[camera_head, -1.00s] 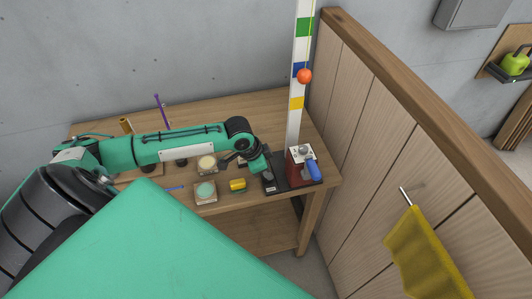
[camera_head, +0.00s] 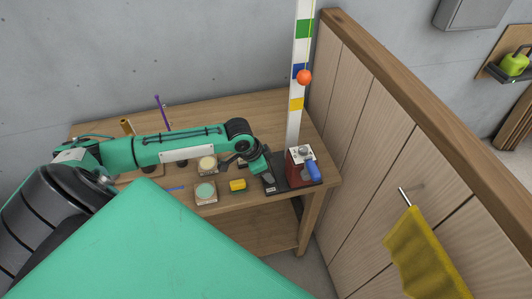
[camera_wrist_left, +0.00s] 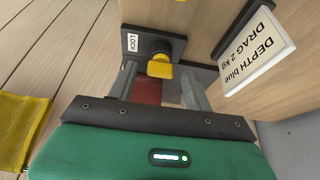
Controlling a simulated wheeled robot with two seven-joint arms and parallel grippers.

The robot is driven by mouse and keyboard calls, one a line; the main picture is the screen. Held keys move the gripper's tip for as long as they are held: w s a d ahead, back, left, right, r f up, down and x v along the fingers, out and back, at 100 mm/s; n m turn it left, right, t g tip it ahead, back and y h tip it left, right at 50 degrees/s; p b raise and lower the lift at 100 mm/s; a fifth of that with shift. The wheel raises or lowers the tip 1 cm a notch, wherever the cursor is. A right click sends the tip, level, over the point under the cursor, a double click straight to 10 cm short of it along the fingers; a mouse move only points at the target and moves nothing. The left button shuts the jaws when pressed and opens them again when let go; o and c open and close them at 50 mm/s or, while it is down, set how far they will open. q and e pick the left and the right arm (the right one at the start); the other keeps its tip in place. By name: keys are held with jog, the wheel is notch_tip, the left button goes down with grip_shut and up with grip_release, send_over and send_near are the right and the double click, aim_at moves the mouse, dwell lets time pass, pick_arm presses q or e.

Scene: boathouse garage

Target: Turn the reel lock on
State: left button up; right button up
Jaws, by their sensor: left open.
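The reel (camera_head: 303,167) is a red box with a light top and a blue handle (camera_head: 312,170), on a black base at the bench's right corner, by the striped pole. My left gripper (camera_head: 268,181) is at the left side of this base, pointing down. In the left wrist view, a yellow lock knob (camera_wrist_left: 160,67) sits on a dark plate beside a white LOCK label (camera_wrist_left: 132,43). The open fingers of my left gripper (camera_wrist_left: 157,82) are on either side of the knob's near end; I cannot tell whether they touch it. My right gripper is not in view.
A card (camera_wrist_left: 258,52) reading DEPTH blue, DRAG 2 kg is right of the knob. An orange ball (camera_head: 304,77) hangs before the pole (camera_head: 301,35). Round tins and a yellow item (camera_head: 238,185) lie on the bench (camera_head: 222,105). A wooden partition (camera_head: 350,100) stands close on the right.

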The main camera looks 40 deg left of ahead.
pick_arm(q)
jog(key=b+v, duration=0.3)
jog(key=v, duration=1)
jog(key=shift+r, duration=0.4)
